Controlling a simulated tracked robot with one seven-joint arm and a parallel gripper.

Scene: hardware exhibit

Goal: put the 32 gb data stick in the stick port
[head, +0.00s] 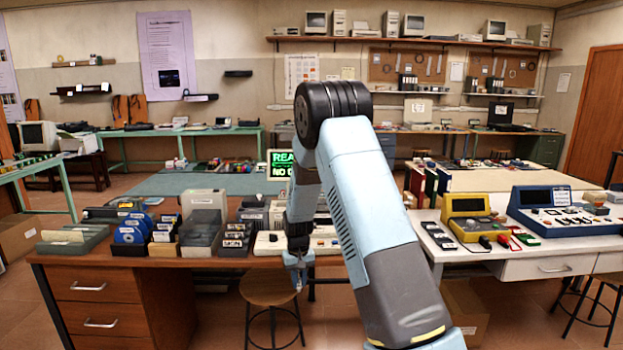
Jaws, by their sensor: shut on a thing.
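My gripper (297,280) hangs pointing down at the front edge of the brown desk, in front of a pale panel with coloured buttons (268,243). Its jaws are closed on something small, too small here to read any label. A black screen with green letters (280,163), "REA" and "NO D", stands behind and is partly hidden by my arm. I cannot make out the stick port; my arm covers part of the desk. Small dark labelled pieces (437,234) lie on the white table at right, and I cannot tell whether they are data sticks.
The brown desk (110,286) carries a grey tray (72,240), blue discs (131,230) and a grey disk box (203,218). A yellow device (468,216) and a blue device (548,210) stand at right. A stool (271,288) is below my gripper.

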